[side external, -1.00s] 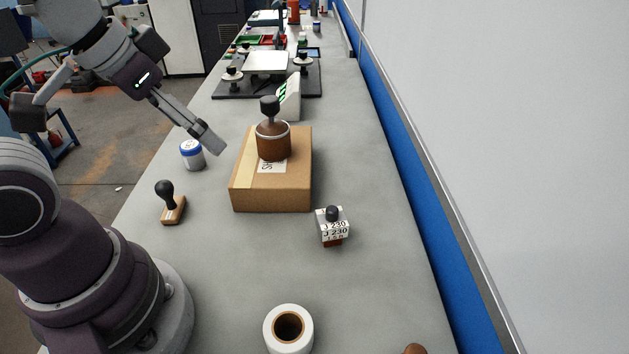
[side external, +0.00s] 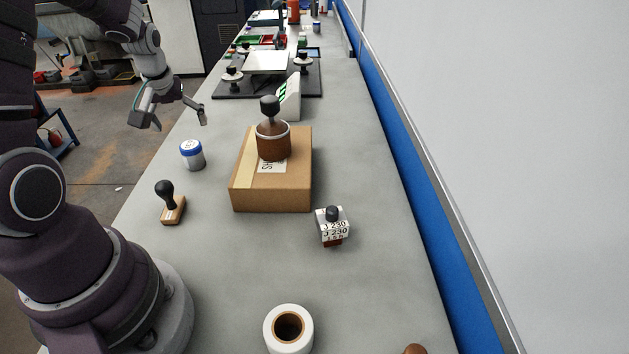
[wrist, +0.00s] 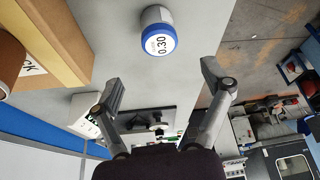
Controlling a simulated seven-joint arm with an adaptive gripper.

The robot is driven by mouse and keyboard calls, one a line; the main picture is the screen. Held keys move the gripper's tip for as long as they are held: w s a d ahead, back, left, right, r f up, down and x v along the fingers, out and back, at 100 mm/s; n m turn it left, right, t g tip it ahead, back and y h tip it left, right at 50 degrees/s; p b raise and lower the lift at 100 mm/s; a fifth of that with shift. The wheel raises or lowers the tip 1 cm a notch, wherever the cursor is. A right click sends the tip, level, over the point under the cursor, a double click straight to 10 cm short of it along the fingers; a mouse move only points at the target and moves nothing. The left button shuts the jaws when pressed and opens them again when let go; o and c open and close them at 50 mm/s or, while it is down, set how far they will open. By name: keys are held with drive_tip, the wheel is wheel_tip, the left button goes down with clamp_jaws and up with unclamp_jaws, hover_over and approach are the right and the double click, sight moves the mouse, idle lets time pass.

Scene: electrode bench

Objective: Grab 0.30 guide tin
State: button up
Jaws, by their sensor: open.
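The 0.30 guide tin (side external: 192,155) is a small white-grey can with a blue lid. It stands upright on the bench near its left edge, left of the cardboard box. In the wrist view the tin (wrist: 158,32) shows its white top marked 0.30, beyond the fingertips and roughly between their lines. My gripper (side external: 172,114) is open and empty, behind the tin in the side view and apart from it. In the wrist view both fingers of my gripper (wrist: 165,82) are spread wide with nothing between them.
A cardboard box (side external: 271,186) with a brown, black-knobbed object (side external: 273,140) on top stands right of the tin. A stamp (side external: 171,204) stands nearer the camera. A labelled block (side external: 333,226) and a white roll (side external: 288,328) stand farther right and front. Bare bench lies around the tin.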

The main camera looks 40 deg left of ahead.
sight(189, 145)
drive_tip(key=x, duration=0.8)
drive_tip(key=shift+s+d, duration=0.25)
drive_tip(key=c, duration=1.3)
